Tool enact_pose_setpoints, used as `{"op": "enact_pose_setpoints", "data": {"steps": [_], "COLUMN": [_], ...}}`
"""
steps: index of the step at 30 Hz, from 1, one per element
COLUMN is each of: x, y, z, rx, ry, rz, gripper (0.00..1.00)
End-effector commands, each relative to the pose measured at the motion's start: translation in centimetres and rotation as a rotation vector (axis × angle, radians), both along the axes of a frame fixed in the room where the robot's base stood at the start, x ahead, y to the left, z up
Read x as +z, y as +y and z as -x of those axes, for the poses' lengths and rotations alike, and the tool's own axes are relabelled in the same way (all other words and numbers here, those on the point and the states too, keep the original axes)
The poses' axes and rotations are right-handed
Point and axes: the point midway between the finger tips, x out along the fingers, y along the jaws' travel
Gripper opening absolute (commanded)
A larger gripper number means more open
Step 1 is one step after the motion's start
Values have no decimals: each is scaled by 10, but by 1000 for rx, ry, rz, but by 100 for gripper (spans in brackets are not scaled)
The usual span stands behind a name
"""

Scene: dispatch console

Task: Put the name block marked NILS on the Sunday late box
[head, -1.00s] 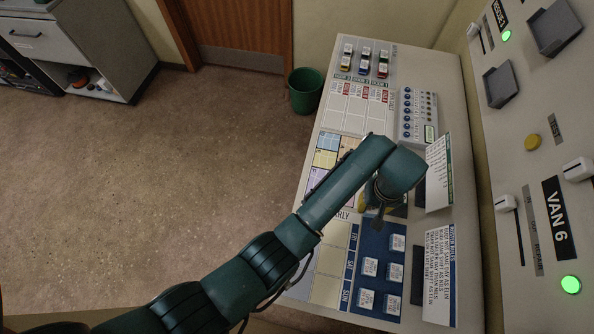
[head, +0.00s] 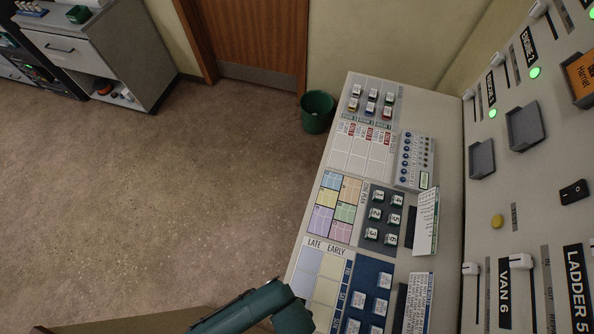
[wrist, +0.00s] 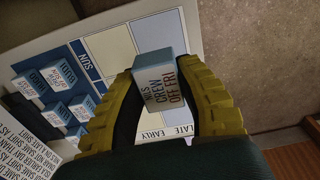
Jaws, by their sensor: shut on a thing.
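The name block marked NILS (wrist: 160,78) is pale blue-grey, with the words CREW OFF FRI under the name. My gripper (wrist: 163,70), with yellow-green fingers, is shut on it over the roster board. The Sunday late box (wrist: 158,32) is the pale bluish box beyond the block in the wrist view, beside the cream early box (wrist: 110,50) by the SUN label. The block hides part of the board.
Several other name blocks stand on the blue holder (head: 368,283), left of the gripper in the wrist view. An upright notice card (head: 418,300) stands beside it. A panel of numbered blocks (head: 382,215) lies farther back. The late and early boxes in view look empty.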

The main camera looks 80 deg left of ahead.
Motion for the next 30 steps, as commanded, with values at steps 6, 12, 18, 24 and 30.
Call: {"op": "enact_pose_setpoints", "data": {"steps": [6, 12, 18, 24, 30], "x": [-2, -39, -71, -101, -102], "y": [0, 0, 0, 0, 0], "z": [0, 0, 0, 0, 0], "rx": [0, 1, 1, 1, 1], "ry": [1, 5, 4, 3, 2], "rz": [0, 1, 1, 2, 1], "gripper": [5, 5, 5, 5, 5]}}
